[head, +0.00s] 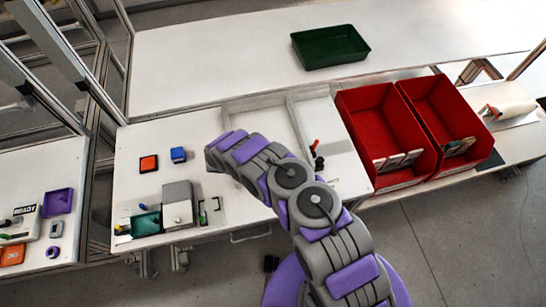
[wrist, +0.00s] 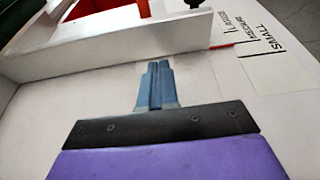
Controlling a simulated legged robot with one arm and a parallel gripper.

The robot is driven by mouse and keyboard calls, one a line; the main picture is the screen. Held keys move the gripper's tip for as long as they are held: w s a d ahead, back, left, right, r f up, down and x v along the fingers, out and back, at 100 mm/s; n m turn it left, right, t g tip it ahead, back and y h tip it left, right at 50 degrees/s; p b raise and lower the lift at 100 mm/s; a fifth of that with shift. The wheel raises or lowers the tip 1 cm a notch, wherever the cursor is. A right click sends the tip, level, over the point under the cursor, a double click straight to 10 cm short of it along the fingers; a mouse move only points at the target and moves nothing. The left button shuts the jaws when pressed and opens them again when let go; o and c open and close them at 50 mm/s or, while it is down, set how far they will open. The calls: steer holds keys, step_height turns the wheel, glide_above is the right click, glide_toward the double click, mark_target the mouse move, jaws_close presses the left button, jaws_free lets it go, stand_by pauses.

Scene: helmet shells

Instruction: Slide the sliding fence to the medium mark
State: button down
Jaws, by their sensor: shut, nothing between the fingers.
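The sliding fence (wrist: 110,51) is a long white bar crossing the upper part of the wrist view. A thin red pointer (wrist: 222,46) sticks out at its right end, beside the black size marks and the labels, with SMALL (wrist: 268,39) nearest and MEDIUM behind it. I cannot tell exactly which mark the pointer meets. My gripper (wrist: 157,68) is shut and empty, its blue-grey fingertips close to the near face of the fence. Whether they touch it I cannot tell. In the head view my arm hides my fingertips and part of the white fence area.
Two red bins (head: 375,130) stand right of the white fence area, and a green tray (head: 330,46) lies on the back table. On the left of the bench are an orange block (head: 148,163), a blue block (head: 178,155) and a grey fixture (head: 177,204).

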mark_target(305, 154)
steer(key=shift+w+d, duration=0.3)
steer(key=shift+d, duration=0.7)
steer(key=shift+w+d, duration=0.3)
steer(key=shift+d, duration=0.65)
steer(key=shift+w+d+b, duration=0.25)
steer(key=shift+d+b, duration=0.5)
